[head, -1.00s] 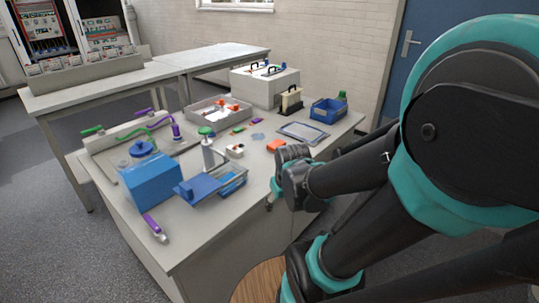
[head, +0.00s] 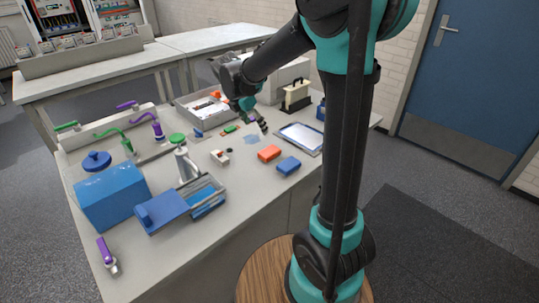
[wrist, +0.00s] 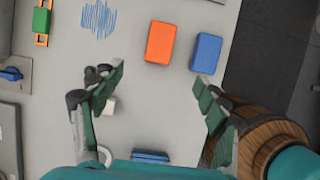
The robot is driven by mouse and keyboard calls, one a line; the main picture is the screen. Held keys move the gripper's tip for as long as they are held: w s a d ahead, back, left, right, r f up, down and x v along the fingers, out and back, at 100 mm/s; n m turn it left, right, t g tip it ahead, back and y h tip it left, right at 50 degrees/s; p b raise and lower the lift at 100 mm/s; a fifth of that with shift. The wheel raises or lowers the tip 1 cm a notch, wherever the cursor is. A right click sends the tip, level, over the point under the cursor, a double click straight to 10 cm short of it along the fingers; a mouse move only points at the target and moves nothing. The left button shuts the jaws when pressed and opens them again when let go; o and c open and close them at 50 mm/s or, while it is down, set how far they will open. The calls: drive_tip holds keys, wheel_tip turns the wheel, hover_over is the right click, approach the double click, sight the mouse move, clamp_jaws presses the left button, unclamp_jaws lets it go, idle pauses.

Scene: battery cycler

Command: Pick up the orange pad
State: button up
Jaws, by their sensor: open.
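The orange pad (head: 269,154) is a small block lying flat on the grey table. It also shows in the wrist view (wrist: 160,42), at the upper middle, whole and uncovered. My gripper (wrist: 158,80) is open with nothing between its fingers. In the wrist view the pad lies just above the gap between the fingertips, apart from both. In the head view my gripper (head: 254,122) hangs over the table behind the pad, and its fingers are partly unclear there.
A similar blue pad (head: 288,166) lies close right of the orange pad. A framed tray (head: 300,138) is behind it, and a small white block (head: 220,158) is to its left. A blue open box (head: 207,196) stands nearer the front. The table's front right strip is clear.

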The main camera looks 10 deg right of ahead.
sight(268, 152)
drive_tip(key=x, duration=1.6)
drive_tip(key=shift+s+a+f, duration=0.1)
drive_tip(key=shift+s+f, duration=0.05)
drive_tip(key=c, duration=1.3)
wheel_tip(268, 152, up, 20)
